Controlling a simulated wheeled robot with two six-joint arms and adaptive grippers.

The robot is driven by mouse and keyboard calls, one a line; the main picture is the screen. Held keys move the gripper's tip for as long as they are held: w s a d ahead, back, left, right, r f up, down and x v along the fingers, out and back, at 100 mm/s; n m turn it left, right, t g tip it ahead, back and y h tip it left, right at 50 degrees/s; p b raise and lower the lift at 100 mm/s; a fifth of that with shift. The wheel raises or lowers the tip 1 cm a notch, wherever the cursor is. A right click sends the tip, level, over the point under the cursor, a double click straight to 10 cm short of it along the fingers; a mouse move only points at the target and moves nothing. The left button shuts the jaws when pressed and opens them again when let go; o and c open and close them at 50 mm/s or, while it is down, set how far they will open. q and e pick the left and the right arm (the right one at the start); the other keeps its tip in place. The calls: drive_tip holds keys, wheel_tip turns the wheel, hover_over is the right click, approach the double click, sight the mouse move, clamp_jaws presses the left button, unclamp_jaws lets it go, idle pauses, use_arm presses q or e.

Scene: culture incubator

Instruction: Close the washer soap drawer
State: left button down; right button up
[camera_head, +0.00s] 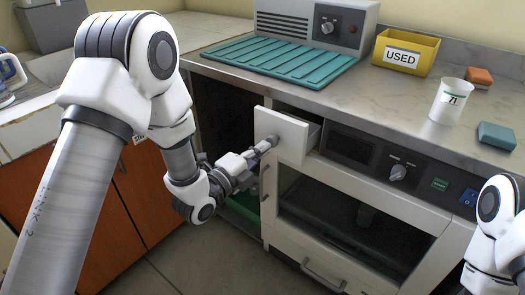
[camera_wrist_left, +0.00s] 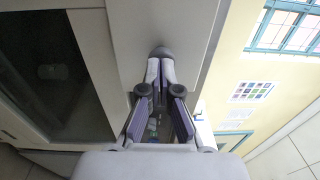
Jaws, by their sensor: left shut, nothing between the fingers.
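The soap drawer (camera_head: 290,133) of the white washer stands pulled out, its pale front forward of the control panel and its side wall showing. In the left wrist view its front panel (camera_wrist_left: 162,20) fills the upper middle, with a small round grey knob (camera_wrist_left: 162,51). My left gripper (camera_head: 270,144) is at the drawer front beside the knob. In the left wrist view its fingertips (camera_wrist_left: 161,66) are together just below the knob, with nothing between them. Whether they touch the knob is hard to tell. My right gripper is out of view.
The washer's control panel (camera_head: 380,163) and dark glass door (camera_head: 350,222) lie right of and below the drawer. The counter above holds a teal mat (camera_head: 285,62), a yellow USED bin (camera_head: 405,52), a white cup (camera_head: 449,101) and small blocks. My right arm shows at the right edge.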

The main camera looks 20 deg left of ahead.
sight(276, 137)
use_arm(q)
drive_tip(key=shift+w+d, duration=0.1)
drive_tip(key=shift+w, duration=0.2)
drive_tip(key=x, duration=0.7)
drive_tip(key=shift+w+f, duration=0.15)
drive_tip(key=shift+f, duration=0.05)
drive_tip(key=shift+w+r, duration=0.15)
drive_tip(key=shift+r, duration=0.15)
